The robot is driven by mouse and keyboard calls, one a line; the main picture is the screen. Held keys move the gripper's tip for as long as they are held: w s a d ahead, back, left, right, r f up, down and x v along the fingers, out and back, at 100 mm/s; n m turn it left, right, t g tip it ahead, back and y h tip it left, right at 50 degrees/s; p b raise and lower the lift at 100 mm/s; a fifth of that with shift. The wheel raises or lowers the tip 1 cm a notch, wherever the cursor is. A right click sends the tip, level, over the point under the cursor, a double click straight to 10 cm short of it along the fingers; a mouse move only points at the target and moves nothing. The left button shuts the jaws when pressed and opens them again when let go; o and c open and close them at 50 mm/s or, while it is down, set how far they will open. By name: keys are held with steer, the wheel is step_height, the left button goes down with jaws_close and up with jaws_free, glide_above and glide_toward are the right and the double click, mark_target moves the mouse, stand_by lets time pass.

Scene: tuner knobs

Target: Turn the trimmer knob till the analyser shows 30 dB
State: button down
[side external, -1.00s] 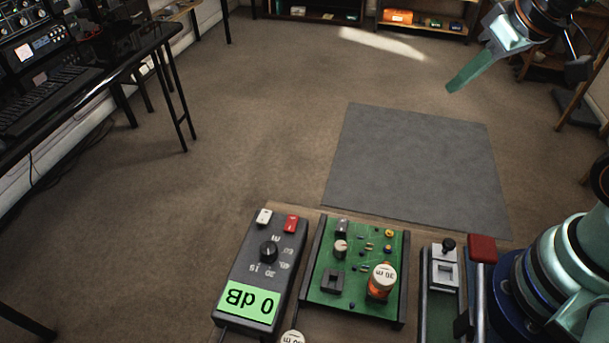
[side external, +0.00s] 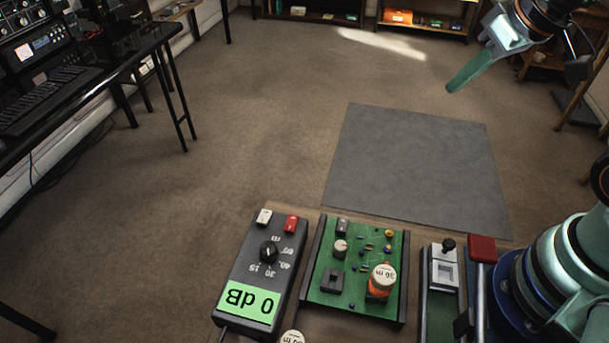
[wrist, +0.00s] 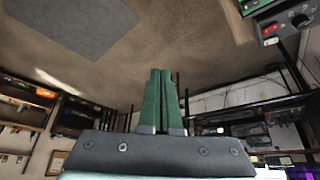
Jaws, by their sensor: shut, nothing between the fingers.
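The analyser (side external: 245,275) is a dark grey box at the bottom of the side view. Its green display (side external: 249,300) reads 0 dB, upside down in the picture. A black knob (side external: 268,251) sits on its face among printed numbers. Beside it lies a green circuit board (side external: 325,295) with a small pale round knob (side external: 341,247), perhaps the trimmer. My gripper (side external: 452,88) is shut and empty, high at the upper right, well away from both. In the wrist view its green fingers (wrist: 160,75) lie together, and the analyser's black knob (wrist: 301,20) shows at the upper right.
An orange coil with a white labelled top (side external: 383,275) stands on the board. A unit with a black-knobbed lever (side external: 448,244) and a red block (side external: 482,249) stand to its right. A grey mat (side external: 415,165) lies clear beyond. A dark desk (side external: 90,85) stands at left.

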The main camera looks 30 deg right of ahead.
steer(key=c, duration=1.5)
jaws_free()
steer(key=shift+c, duration=0.2)
steer(key=o, duration=0.9)
steer(key=shift+w+a+f+n, duration=0.1)
steer(key=shift+a+n, duration=0.3)
steer(key=shift+n, duration=0.1)
steer(key=n+g, duration=0.6)
steer(key=n, duration=2.5)
glide_toward(341, 245)
step_height(341, 245, down, 9)
steer(key=shift+r, duration=0.1)
jaws_close()
